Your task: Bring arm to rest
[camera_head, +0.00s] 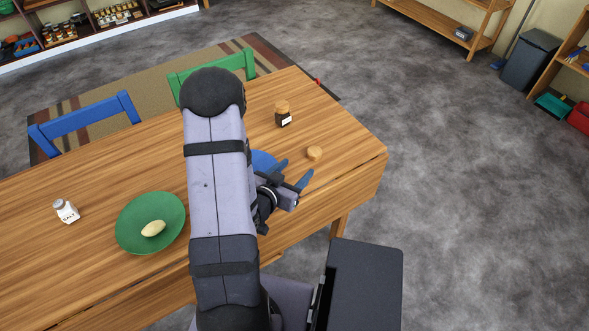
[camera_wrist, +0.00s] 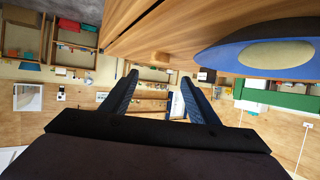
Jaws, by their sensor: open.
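My gripper (camera_head: 294,171) is open, with its two blue fingers apart and nothing between them. It hangs at the right of my arm, over the table's near side. The fingers also show in the wrist view (camera_wrist: 158,92), spread and empty. A blue plate (camera_head: 263,160) is on the table beside the gripper, mostly hidden by my arm in the head view. In the wrist view the blue plate (camera_wrist: 215,60) shows at upper right with a pale oval area on it; I cannot tell what that is.
The wooden table (camera_head: 345,140) holds a dark jar (camera_head: 283,119), a small round wooden piece (camera_head: 314,153), a salt shaker (camera_head: 66,211) and a green plate (camera_head: 132,235) with a pale oval item (camera_head: 153,228). Blue (camera_head: 85,118) and green (camera_head: 212,66) chairs stand behind.

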